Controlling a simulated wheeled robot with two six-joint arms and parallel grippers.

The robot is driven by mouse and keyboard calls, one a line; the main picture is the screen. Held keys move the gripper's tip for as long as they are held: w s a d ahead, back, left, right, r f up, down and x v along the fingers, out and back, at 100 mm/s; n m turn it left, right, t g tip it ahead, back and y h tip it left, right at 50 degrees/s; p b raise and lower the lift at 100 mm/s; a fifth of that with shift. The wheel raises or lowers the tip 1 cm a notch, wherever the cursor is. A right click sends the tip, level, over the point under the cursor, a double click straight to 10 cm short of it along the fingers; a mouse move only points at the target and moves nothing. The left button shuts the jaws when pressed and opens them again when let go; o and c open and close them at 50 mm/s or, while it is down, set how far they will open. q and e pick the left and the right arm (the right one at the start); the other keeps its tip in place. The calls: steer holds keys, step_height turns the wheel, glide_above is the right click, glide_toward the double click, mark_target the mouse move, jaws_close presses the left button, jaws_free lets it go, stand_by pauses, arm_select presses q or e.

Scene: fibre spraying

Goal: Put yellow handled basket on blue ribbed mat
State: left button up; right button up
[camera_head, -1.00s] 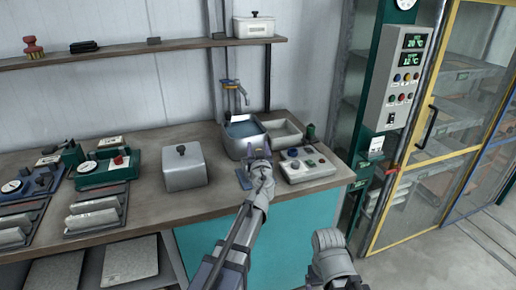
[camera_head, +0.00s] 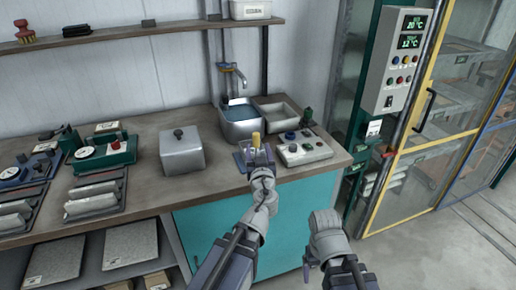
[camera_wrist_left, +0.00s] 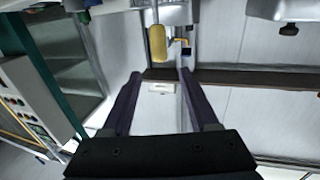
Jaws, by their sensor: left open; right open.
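A yellow handle (camera_head: 256,140) stands up just beyond my left gripper (camera_head: 257,156) in the head view. My gripper hides whatever lies below this handle. In the left wrist view the yellow handle (camera_wrist_left: 157,43) is beyond and between the spread fingertips, apart from them. The left gripper is open and empty. A blue patch, likely the ribbed mat (camera_head: 239,160), lies on the bench beside the gripper on its left, partly covered by it; its ribs are too small to tell. My right gripper (camera_head: 308,271) is open and low in front of the bench, partly hidden by its arm.
A sink (camera_head: 241,130) with a tap and a pale tray (camera_head: 281,115) are behind the gripper. A control box (camera_head: 304,149) stands close on the right. A grey lidded box (camera_head: 182,152) stands to the left, with bare bench between.

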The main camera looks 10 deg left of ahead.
arm_select(q)
steer(key=s+d+f+m+g, duration=0.1)
steer(key=s+f+g, duration=0.4)
steer(key=f, duration=0.3)
steer(key=s+d+f+g, duration=0.1)
steer(key=s+f+g, duration=0.4)
steer(key=f, duration=0.2)
steer(key=s+d+f+m+g+h, duration=0.2)
steer(key=s+d+f+m+g, duration=0.1)
steer(key=s+d, duration=0.2)
steer(key=s+d+f+m+g+h, duration=0.2)
steer(key=s+d+f+m+g, duration=0.1)
steer(key=s, duration=0.6)
steer(key=shift+d+f+m+g+h, duration=0.35)
steer(key=shift+d+g, duration=0.35)
steer(key=shift+d, duration=0.4)
